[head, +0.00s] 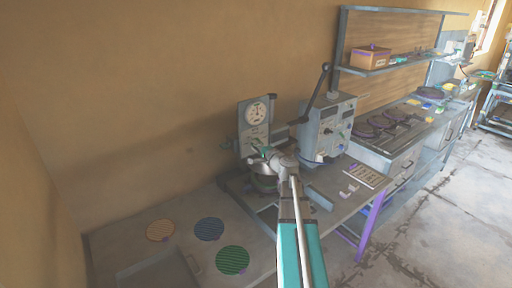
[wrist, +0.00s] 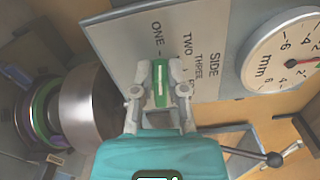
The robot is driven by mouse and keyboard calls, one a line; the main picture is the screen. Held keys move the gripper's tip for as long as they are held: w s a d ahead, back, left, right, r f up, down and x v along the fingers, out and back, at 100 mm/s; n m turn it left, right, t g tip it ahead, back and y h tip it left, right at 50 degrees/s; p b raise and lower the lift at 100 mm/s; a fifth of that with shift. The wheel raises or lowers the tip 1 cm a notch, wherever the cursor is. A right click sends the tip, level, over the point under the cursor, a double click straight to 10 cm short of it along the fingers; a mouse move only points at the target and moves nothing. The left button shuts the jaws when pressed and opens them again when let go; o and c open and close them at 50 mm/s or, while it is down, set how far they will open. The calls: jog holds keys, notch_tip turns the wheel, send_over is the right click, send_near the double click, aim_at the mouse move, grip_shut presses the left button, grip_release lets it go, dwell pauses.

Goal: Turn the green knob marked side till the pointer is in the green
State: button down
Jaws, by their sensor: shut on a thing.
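In the wrist view the green knob (wrist: 160,78), with a white line along it, sits between the two fingers of my gripper (wrist: 160,88). The gripper is shut on it. The knob is on a grey panel (wrist: 125,42) printed SIDE, ONE, TWO and THREE. The round white mm gauge (wrist: 268,70) is to its right, cut off by the picture edge. Its pointer and green zone are only partly visible, so I cannot tell whether they line up. In the head view the gauge (head: 257,112) is on the upright panel, with my gripper (head: 259,153) just below it.
In the wrist view a metal cylinder (wrist: 88,108) stands left of the gripper and a black-knobbed lever (wrist: 273,159) lies lower right. In the head view a grey control box (head: 325,128) is right of the gauge. Orange (head: 160,230), blue (head: 209,229) and green (head: 232,260) discs lie front left.

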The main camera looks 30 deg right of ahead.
jog(key=c, duration=0.7)
grip_release()
jog(key=shift+w, duration=0.15)
jog(key=shift+o, duration=0.2)
jog(key=s, duration=1.2)
jog(key=shift+d, duration=0.2)
